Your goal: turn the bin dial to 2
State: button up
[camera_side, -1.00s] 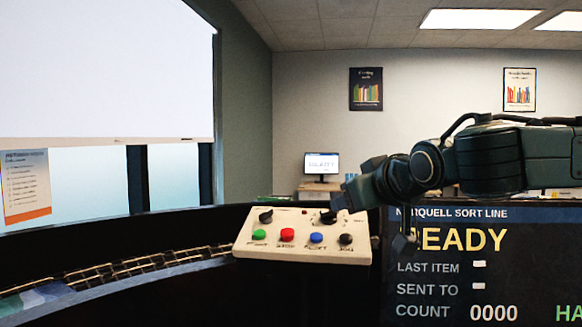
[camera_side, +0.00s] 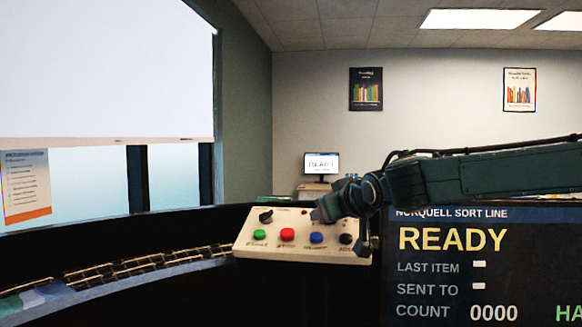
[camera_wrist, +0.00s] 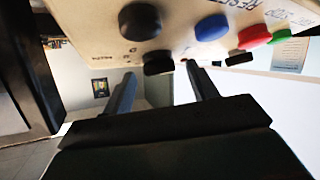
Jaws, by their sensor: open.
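The cream control panel (camera_side: 243,243) carries two black dials along its back and a row of buttons in front. The left dial (camera_side: 266,216) is clear in the side view. The right dial is hidden there behind my gripper (camera_side: 322,210). In the wrist view the right dial (camera_wrist: 158,63) shows between and just past the open fingers of my gripper (camera_wrist: 160,70). No contact is visible. The left dial also shows in the wrist view (camera_wrist: 239,58). The dial labels and number marks are too small to read, so I cannot tell which is the bin dial.
Green (camera_side: 259,235), red (camera_side: 287,235), blue (camera_side: 316,238) and black (camera_side: 346,239) buttons line the panel's front, close to my gripper. A curved roller track (camera_side: 130,267) lies to the left. A display screen (camera_side: 450,265) reading READY stands to the right.

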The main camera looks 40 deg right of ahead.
jog(key=shift+w+d+f, duration=0.2)
jog(key=shift+w, duration=0.2)
jog(key=c, duration=1)
jog(key=shift+a+m+h, duration=0.1)
jog(key=shift+m+h, duration=0.3)
jog(key=shift+w+a+f+m+g+h, duration=0.1)
jog(key=shift+m+g+h, duration=0.2)
jog(key=shift+m+h, duration=0.4)
jog(key=shift+a+m+g+h, duration=0.1)
jog(key=shift+m+g+h, duration=0.3)
jog(key=shift+m, duration=0.5)
jog(key=shift+m+g+h, duration=0.6)
jog(key=shift+m+h, duration=0.4)
jog(key=shift+m, duration=0.3)
